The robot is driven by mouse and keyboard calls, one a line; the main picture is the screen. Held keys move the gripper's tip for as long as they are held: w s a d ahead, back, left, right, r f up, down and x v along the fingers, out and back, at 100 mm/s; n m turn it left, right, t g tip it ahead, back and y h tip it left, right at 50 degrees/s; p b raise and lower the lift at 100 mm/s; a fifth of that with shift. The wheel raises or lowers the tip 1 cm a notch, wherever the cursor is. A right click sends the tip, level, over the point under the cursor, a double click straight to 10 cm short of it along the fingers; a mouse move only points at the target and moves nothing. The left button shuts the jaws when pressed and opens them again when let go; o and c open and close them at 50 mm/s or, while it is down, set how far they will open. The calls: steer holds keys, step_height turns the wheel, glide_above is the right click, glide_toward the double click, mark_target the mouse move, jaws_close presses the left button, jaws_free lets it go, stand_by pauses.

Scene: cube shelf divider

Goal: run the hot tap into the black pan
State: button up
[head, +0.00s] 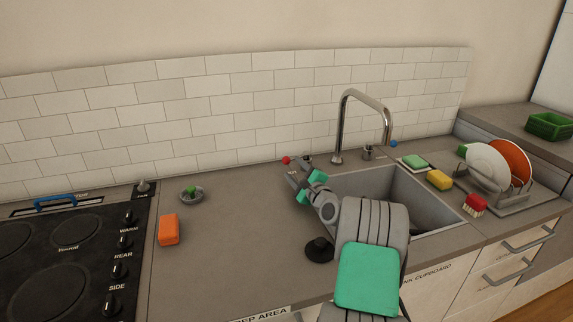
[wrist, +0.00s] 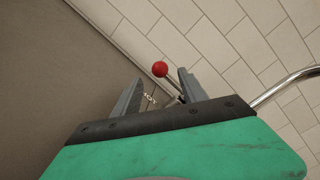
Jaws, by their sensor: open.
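The hot tap's red ball knob (head: 286,160) is on a thin lever at the back of the counter, left of the sink. In the wrist view, the red knob (wrist: 160,69) and its stem show at the gap between my fingers, towards the right finger. My gripper (head: 297,170) is open beside the lever; its fingers (wrist: 158,92) point at the wall tiles. I cannot tell whether they touch the lever. The curved chrome spout (head: 341,125) reaches over the sink (head: 400,195). No black pan is recognisable; my arm hides the sink's near left part.
A blue knob (head: 393,144) is right of the spout. A small black round object (head: 319,248) lies beside my arm. An orange block (head: 168,229) and hob (head: 60,255) are left. A dish rack (head: 500,198), yellow sponge (head: 439,180) and red brush (head: 475,204) are right.

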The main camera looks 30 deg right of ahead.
mark_target(288, 162)
steer(key=w, duration=0.6)
steer(key=shift+w+d+p, duration=0.3)
steer(key=shift+w, duration=0.1)
steer(key=shift+r, duration=0.1)
jaws_close()
stand_by(0.8)
